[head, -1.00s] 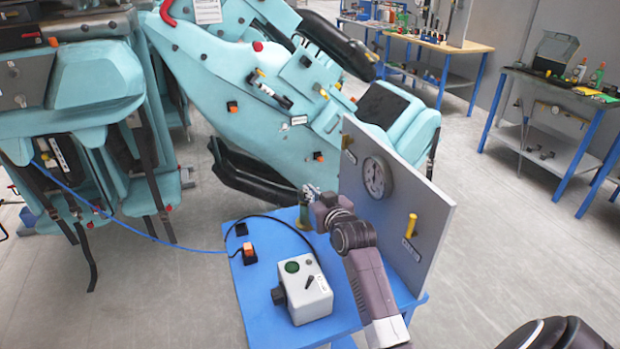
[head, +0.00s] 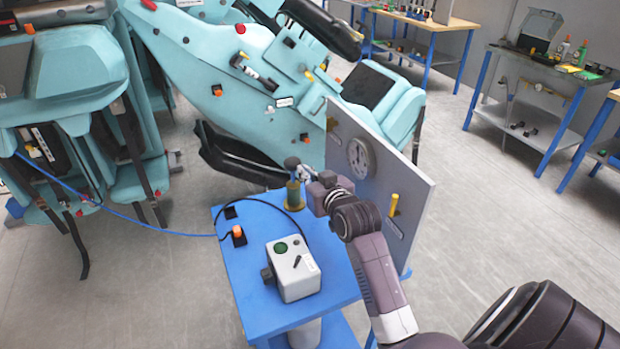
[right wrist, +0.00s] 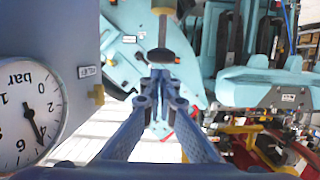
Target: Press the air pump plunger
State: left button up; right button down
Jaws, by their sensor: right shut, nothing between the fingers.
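The air pump (head: 294,198) is an olive-green cylinder standing on the blue table (head: 240,300), near its far edge. Its plunger has a dark round knob (head: 292,163) on top. My right gripper (head: 303,173) is shut and empty, close beside the knob on its right. In the right wrist view, which is upside down, the knob (right wrist: 161,56) hangs from its rod just past my right fingertips (right wrist: 160,75). I cannot tell whether they touch. My left gripper is not in view.
A grey upright panel (head: 410,215) with a pressure gauge (head: 361,157) and yellow handle (head: 393,205) stands right of my arm. A grey control box (head: 293,270) with a green button sits on the table. Teal ride seats (head: 75,85) are behind and left.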

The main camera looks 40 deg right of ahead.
jog(key=shift+v, duration=1.65)
jog(key=shift+r, duration=0.15)
dwell(1.0)
